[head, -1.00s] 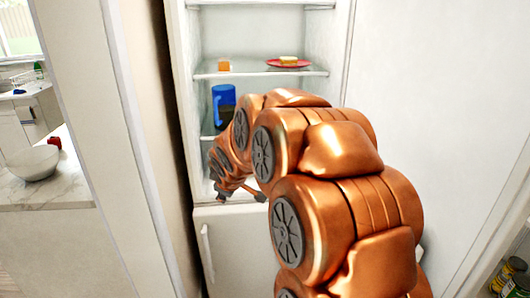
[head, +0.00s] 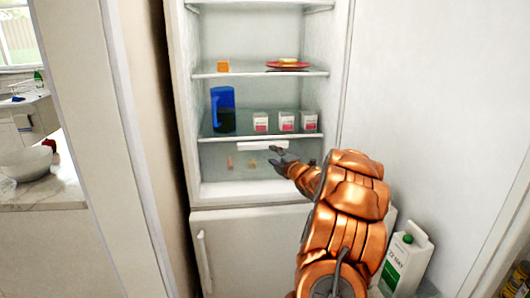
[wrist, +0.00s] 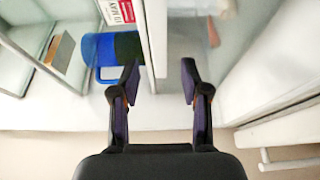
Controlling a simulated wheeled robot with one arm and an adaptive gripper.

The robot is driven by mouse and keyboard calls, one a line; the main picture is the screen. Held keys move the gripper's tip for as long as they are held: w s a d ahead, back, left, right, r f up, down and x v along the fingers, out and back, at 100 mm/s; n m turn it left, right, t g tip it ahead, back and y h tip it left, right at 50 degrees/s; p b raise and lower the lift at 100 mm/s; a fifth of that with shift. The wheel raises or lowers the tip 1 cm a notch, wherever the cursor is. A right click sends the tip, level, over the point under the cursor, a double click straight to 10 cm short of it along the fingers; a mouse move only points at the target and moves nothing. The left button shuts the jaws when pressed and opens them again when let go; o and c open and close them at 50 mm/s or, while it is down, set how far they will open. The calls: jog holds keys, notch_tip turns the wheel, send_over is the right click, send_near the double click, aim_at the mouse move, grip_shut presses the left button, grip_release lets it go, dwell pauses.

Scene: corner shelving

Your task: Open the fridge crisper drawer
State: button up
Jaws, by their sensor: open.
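The fridge is open. The crisper drawer (head: 225,168) is a clear-fronted bin under the lowest shelf, with a white handle bar (head: 258,147) along its top edge. It looks shut, and small reddish and yellowish items show faintly through it. My gripper (head: 274,156) is open and empty in front of the drawer, at the right part of the handle. In the wrist view, the open fingers (wrist: 160,78) point at the fridge, with a pale strip, the handle or shelf edge, between them. I cannot tell whether they touch it.
The lower door (head: 255,240) is shut. A milk carton (head: 406,262) stands at lower right.

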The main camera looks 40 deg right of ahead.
aim_at(264, 147)
jog(key=shift+p+x, duration=0.8)
jog(key=shift+x, duration=3.05)
jog(key=shift+d, duration=0.1)
grip_shut()
jog(key=shift+f, duration=0.1)
